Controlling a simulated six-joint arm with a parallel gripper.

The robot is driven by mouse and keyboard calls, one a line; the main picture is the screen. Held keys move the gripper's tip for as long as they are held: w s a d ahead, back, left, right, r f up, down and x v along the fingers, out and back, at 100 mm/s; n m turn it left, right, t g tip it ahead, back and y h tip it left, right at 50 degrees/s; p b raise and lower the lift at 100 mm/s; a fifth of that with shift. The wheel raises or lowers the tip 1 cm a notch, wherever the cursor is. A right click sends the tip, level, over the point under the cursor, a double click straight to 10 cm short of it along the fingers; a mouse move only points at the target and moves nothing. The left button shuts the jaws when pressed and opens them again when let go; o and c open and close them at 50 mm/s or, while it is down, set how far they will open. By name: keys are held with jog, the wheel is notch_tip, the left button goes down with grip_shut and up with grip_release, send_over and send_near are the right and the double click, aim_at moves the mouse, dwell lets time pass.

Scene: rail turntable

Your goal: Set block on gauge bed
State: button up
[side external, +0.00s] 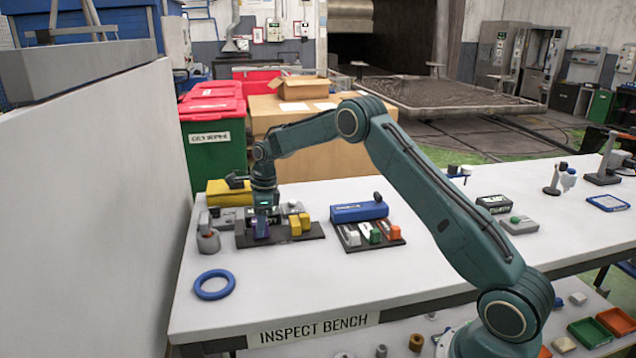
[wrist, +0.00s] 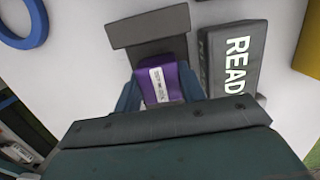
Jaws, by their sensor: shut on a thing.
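A purple block (wrist: 158,80) with a white printed label sits between the two teal fingers of my gripper (wrist: 160,92) in the wrist view. My gripper is shut on it. In the side view my gripper (side external: 263,212) points down with the purple block (side external: 261,229) under it, at the left part of a dark board (side external: 312,232). A grey stepped plate (wrist: 150,28), possibly the gauge bed, lies just beyond the block in the wrist view. I cannot tell whether the block touches what is below it; its underside is hidden.
A dark slab marked READ (wrist: 235,60) stands close on the right in the wrist view. Yellow blocks (side external: 299,224) stand on the board. A blue box (side external: 358,212) is to its right and a grey pot (side external: 208,241) to its left. A blue ring (side external: 214,285) lies in front.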

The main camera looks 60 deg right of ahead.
jog(key=o, duration=1.2)
jog(key=shift+f, duration=0.1)
jog(key=r, duration=0.4)
jog(key=s+d+r, duration=0.1)
jog(key=r, duration=0.7)
jog(key=shift+s+d+r, duration=0.1)
jog(key=shift+s+d, duration=0.05)
